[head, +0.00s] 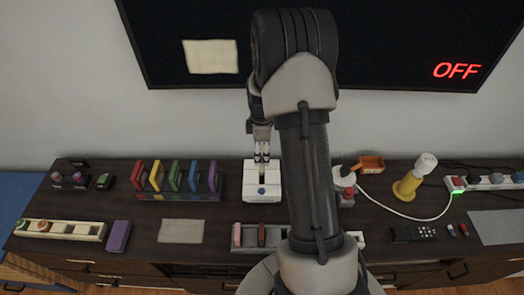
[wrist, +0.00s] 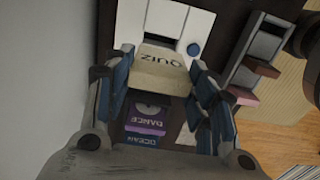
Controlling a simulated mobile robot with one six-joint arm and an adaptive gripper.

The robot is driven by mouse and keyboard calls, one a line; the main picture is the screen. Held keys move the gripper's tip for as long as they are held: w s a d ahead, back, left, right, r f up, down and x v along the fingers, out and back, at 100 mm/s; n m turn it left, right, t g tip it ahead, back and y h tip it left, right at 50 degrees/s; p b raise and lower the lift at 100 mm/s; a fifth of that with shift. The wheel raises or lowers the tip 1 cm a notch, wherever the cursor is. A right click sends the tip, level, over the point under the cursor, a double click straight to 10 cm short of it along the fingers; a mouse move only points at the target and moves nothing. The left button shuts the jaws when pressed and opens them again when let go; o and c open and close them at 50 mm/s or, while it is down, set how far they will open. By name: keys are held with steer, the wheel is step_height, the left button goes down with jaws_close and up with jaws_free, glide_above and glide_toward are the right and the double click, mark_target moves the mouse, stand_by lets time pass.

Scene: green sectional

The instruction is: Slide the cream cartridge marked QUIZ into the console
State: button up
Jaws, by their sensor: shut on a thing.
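The cream cartridge (wrist: 158,68), with QUIZ lettered on it, is held between the two fingers of my gripper (wrist: 160,85) in the wrist view. The white console (head: 262,190) stands on the dark cabinet, with a blue round button on its front. My gripper (head: 261,152) points down over the console's back part in the head view. In the wrist view the console (wrist: 172,22) lies just beyond the cartridge. The cartridge's lower edge and the slot are hidden, so I cannot tell whether they touch.
A rack (head: 178,196) of several coloured cartridges stands left of the console; purple DANCE (wrist: 147,112) and blue OCEAN (wrist: 140,140) show below the QUIZ cartridge in the wrist view. A front tray (head: 272,246) holds pink and brown pieces. A joystick (head: 345,180) stands to the right. The screen reads OFF.

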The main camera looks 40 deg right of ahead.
mark_target(262, 163)
steer(key=shift+f+b, duration=1.8)
steer(key=shift+f, duration=1.05)
steer(key=shift+f, duration=0.2)
steer(key=shift+f, duration=0.3)
steer(key=shift+f+b, duration=1.6)
steer(key=shift+f, duration=0.5)
steer(key=o, duration=1.1)
steer(key=shift+r, duration=0.1)
step_height(262, 163, up, 12)
